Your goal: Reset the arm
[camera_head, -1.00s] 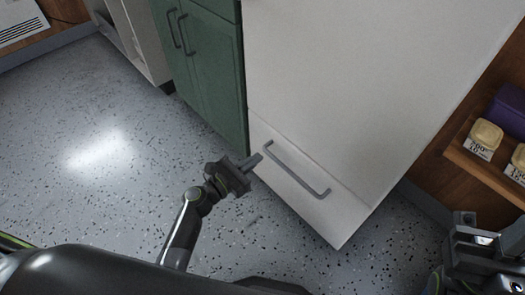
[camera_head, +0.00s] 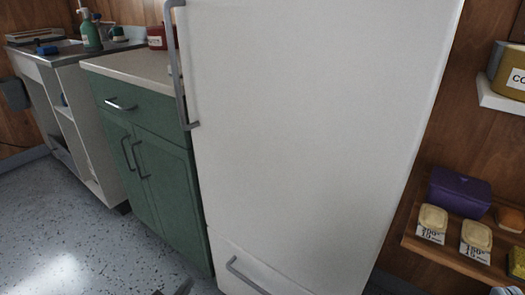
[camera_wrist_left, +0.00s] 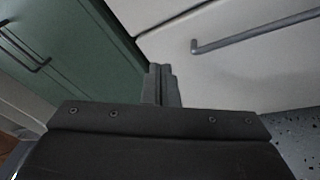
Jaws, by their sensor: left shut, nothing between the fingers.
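My right gripper is out of view.
The tall white fridge (camera_head: 310,130) has a closed upper door with a grey handle (camera_head: 180,75). The green cabinet (camera_head: 150,165) and a sink unit (camera_head: 85,130) stand left. A wooden shelf (camera_head: 450,255) with boxes is at right. Speckled floor (camera_head: 60,235) is clear at lower left.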

